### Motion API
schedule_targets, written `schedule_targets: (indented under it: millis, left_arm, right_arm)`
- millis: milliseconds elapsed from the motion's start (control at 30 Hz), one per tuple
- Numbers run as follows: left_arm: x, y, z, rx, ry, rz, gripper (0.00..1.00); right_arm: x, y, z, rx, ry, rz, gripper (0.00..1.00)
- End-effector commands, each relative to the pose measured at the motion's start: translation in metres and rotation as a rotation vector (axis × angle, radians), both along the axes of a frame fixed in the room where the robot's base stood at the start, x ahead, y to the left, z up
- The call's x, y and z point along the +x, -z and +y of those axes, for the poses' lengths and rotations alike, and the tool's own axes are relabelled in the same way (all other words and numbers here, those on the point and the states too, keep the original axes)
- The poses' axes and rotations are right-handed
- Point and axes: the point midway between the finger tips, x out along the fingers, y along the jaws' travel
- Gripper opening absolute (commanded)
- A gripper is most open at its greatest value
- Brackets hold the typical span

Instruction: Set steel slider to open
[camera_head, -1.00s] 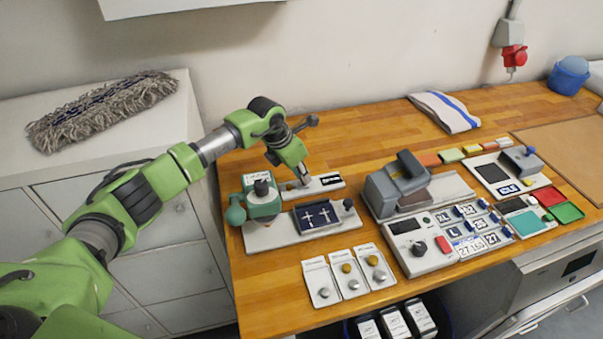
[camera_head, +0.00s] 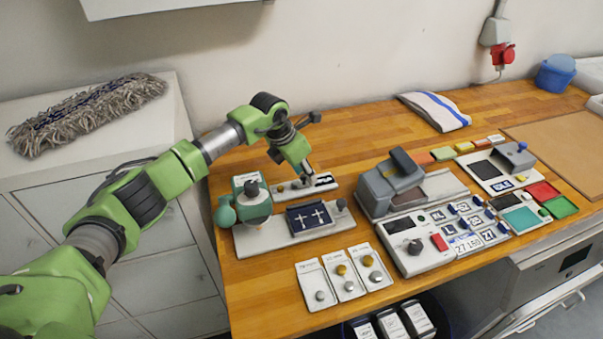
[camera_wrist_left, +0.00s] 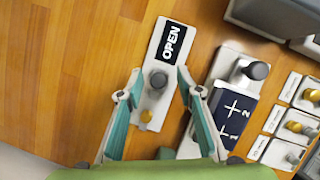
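A narrow light plate (camera_wrist_left: 141,128) lies on the wooden bench with a black label reading OPEN (camera_wrist_left: 172,42) at its far end. In the head view the plate (camera_head: 289,193) is at the back left, partly hidden by my gripper. My left gripper (camera_wrist_left: 160,74) is open, its teal fingers on either side of the plate with the steel knob between them. Visible gaps separate the fingers from the knob. My right gripper is not in view.
A pump-like green device (camera_head: 252,203) and a dark panel marked 1 and 2 (camera_head: 310,217) share a base just in front. Three cards with brass and steel knobs (camera_head: 343,278) lie at the front edge. A grey press (camera_head: 385,190) stands right. Bench behind the plate is clear.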

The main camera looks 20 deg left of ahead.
Motion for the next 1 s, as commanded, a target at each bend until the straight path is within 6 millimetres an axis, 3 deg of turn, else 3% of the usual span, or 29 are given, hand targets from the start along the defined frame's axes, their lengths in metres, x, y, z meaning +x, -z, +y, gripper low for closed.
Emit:
schedule_targets:
  millis: [367,800,1000]
  left_arm:
    - [-0.002,-0.009,0.004,0.002,-0.001,-0.002,0.33]
    - [-0.029,-0.088,0.02,0.003,0.0,-0.002,0.33]
    - [-0.036,-0.107,0.024,0.002,0.001,0.0,0.33]
  right_arm:
    - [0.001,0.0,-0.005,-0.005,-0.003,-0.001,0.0]
    - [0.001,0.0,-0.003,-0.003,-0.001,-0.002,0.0]
    - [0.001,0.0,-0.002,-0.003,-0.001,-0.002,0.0]
